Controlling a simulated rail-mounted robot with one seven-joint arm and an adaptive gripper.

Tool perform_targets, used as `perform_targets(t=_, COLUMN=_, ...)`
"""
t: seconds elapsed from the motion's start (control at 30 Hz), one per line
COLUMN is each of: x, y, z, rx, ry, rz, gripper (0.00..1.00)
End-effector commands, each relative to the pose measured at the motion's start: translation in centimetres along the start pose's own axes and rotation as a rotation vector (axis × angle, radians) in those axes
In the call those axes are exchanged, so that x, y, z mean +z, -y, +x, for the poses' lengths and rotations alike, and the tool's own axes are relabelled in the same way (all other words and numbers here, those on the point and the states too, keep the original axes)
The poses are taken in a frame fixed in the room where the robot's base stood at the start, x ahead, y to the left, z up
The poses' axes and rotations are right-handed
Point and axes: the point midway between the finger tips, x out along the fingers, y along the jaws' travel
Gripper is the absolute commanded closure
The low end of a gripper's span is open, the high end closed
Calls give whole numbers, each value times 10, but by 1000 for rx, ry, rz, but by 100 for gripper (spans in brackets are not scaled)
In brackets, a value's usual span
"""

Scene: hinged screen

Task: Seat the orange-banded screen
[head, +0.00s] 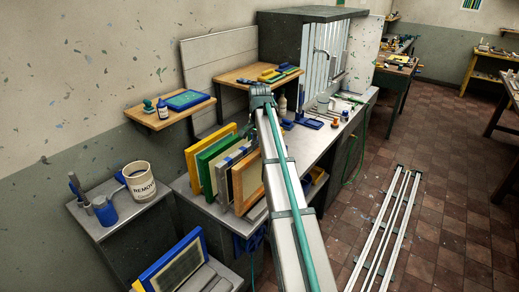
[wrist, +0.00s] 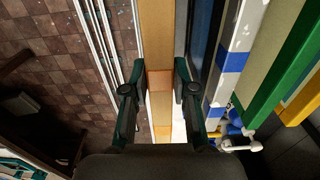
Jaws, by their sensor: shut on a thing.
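The orange-banded screen (wrist: 160,28) has a pale wooden frame with an orange band where I hold it. My gripper (wrist: 160,80) has one dark finger on each side of this frame bar and is shut on it. In the head view a light orange wooden screen (head: 247,182) stands nearest me in the row of upright screens on the bench; it appears to be the same one.
Beside it stand a blue-and-white banded screen (wrist: 232,60), a green screen (wrist: 284,72) and a yellow screen (head: 196,148). A white metal fitting (wrist: 240,144) lies close to my right finger. Another blue screen (head: 172,264) is at lower left. White rails (head: 385,225) lie on the open floor.

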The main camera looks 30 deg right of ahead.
Motion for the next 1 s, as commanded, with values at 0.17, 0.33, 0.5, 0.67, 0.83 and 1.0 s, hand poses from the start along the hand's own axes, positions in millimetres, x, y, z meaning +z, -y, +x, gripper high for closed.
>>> perform_targets(t=0.17, x=0, y=0, z=5, rx=0, ry=0, rz=0, gripper=100)
perform_targets(t=0.33, x=0, y=0, z=10, rx=0, ry=0, rz=0, gripper=100)
perform_targets(t=0.5, x=0, y=0, z=14, rx=0, ry=0, rz=0, gripper=100)
perform_targets(t=0.67, x=0, y=0, z=18, rx=0, ry=0, rz=0, gripper=100)
perform_targets(t=0.83, x=0, y=0, z=23, rx=0, ry=0, rz=0, gripper=100)
perform_targets(t=1.0, x=0, y=0, z=27, rx=0, ry=0, rz=0, gripper=100)
